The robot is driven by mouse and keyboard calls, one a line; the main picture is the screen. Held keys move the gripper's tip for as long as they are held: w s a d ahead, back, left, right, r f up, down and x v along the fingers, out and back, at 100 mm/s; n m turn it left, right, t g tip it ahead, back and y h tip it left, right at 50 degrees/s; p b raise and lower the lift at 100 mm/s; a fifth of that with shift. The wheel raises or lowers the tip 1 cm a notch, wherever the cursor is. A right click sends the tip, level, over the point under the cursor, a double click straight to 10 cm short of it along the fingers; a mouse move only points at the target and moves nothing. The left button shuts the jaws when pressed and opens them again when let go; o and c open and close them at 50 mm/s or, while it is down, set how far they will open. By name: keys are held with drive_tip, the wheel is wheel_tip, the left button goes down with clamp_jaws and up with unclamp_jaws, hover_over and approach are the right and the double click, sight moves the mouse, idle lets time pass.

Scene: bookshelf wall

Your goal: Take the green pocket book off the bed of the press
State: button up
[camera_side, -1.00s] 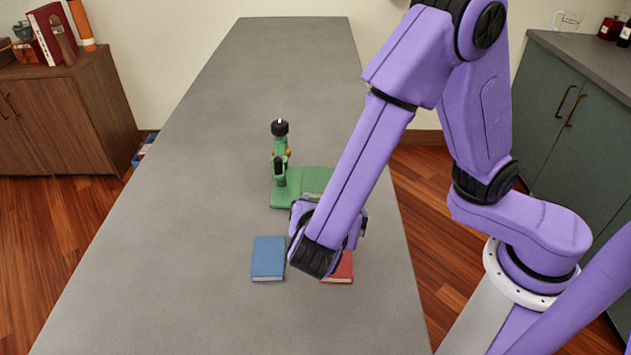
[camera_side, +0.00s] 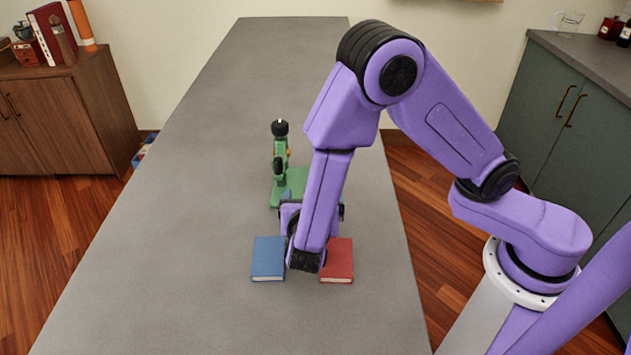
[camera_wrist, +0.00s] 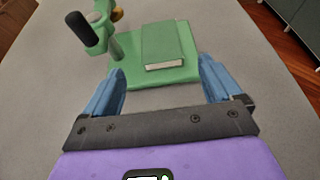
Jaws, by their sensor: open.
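The green pocket book (camera_wrist: 172,45) lies flat on the green bed (camera_wrist: 185,72) of the press, its pale page edge facing my gripper in the wrist view. The press (camera_side: 280,150) stands upright mid-table in the side view, with its black-topped column at the left of the bed; my arm hides the book there. My gripper (camera_wrist: 165,80) is open and empty. Its two blue fingers are apart, near the front edge of the bed, with the book ahead of them and roughly between their lines. I cannot tell their exact height above the bed.
A blue book (camera_side: 268,258) and a red book (camera_side: 338,260) lie on the grey table (camera_side: 180,250) to either side below my wrist. The press column and dark handle (camera_wrist: 82,28) rise left of the book. The table is clear at the far end and the left.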

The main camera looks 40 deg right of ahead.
drive_tip(key=shift+x, duration=3.25)
drive_tip(key=shift+s+d, duration=0.1)
drive_tip(key=shift+c, duration=0.2)
drive_tip(key=c, duration=1)
